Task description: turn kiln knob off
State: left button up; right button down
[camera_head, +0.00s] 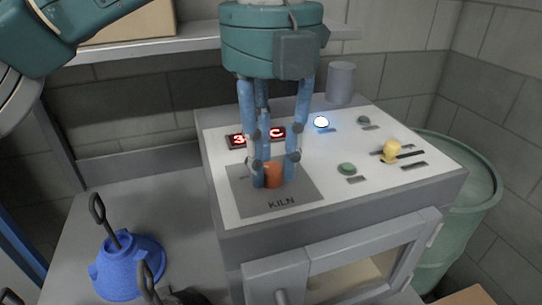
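The kiln (222,210) is a grey box with a white sloped top panel, marked KILN on a grey patch. An orange-red knob (273,174) stands on this patch. My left gripper (273,178), teal with blue fingers, points down from above, its fingertips drawn in on both sides of the knob. They look shut on it, though the fingers partly cover it. A red display (237,141) behind the fingers is partly hidden; a "3" and a "C" show. A round light (321,122) glows white-blue. My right gripper is not in view.
A yellow slider handle (391,150) and a green button (347,168) are on the panel's right. A blue hood-like object (126,265) with a dark hook lies on the grey bench at left. A green barrel (462,200) stands at right. A shelf (150,50) runs behind.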

aim_at(271, 167)
pick_arm(q)
jog(key=o, duration=0.4)
jog(key=shift+c, duration=0.2)
jog(key=shift+r, duration=0.1)
notch_tip(271, 167, up, 12)
